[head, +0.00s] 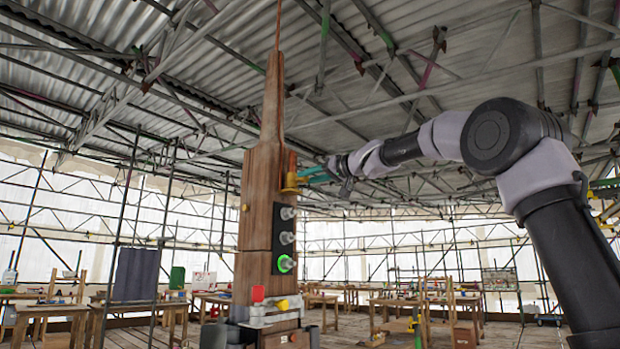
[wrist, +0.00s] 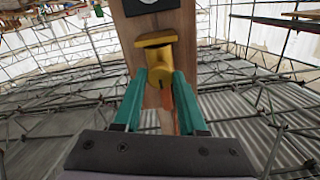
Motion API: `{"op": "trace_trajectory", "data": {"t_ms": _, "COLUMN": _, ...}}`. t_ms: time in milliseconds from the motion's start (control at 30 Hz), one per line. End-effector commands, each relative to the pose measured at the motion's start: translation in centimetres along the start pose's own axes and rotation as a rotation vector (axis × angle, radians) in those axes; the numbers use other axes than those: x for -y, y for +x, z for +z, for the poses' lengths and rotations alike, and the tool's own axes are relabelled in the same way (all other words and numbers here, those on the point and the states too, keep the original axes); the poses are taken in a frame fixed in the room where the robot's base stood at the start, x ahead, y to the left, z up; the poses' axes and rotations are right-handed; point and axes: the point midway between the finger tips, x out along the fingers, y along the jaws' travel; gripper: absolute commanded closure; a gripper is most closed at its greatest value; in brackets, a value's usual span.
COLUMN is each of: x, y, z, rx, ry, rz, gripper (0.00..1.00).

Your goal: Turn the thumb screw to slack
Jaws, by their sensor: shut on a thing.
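The brass-yellow thumb screw (head: 291,181) sticks out from the right side of the tall wooden spire (head: 262,200), above a black panel. In the wrist view the thumb screw (wrist: 157,65) has a flat wide plate and a rounded body with a dark slot. My gripper (head: 305,175) reaches it from the right. In the wrist view the teal fingers of my gripper (wrist: 161,80) are shut on the thumb screw, one on each side. An orange strip shows beside the right finger; I cannot tell what it belongs to.
The black panel (head: 280,239) carries several round knobs; the lowest knob (head: 285,263) is ringed in green. A metal clamp (head: 268,313) with red and yellow parts sits around the spire's base. Scaffold poles surround the space, and work tables (head: 455,305) stand behind.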

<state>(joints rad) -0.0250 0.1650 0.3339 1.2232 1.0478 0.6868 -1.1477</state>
Motion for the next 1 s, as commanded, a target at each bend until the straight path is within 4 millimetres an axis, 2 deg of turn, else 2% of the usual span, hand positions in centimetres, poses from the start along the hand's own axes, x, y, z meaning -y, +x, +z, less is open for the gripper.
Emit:
{"op": "trace_trajectory", "data": {"t_ms": 400, "x": -0.1, "y": 0.1, "z": 0.3, "rx": 0.006, "ry": -0.005, "rz": 0.0, "gripper": 1.0}}
{"op": "trace_trajectory", "data": {"t_ms": 433, "x": -0.1, "y": 0.1, "z": 0.3, "rx": 0.006, "ry": -0.005, "rz": 0.0, "gripper": 0.55}}
{"op": "trace_trajectory", "data": {"t_ms": 500, "x": -0.1, "y": 0.1, "z": 0.3, "rx": 0.005, "ry": -0.005, "rz": 0.0, "gripper": 0.29}}
{"op": "trace_trajectory", "data": {"t_ms": 833, "x": 0.0, "y": -0.1, "z": 0.1, "rx": 0.002, "ry": -0.006, "rz": 0.0, "gripper": 0.29}}
{"op": "trace_trajectory", "data": {"t_ms": 1000, "x": -0.1, "y": -1.9, "z": 0.0, "rx": 0.001, "ry": -0.007, "rz": 0.004, "gripper": 0.29}}
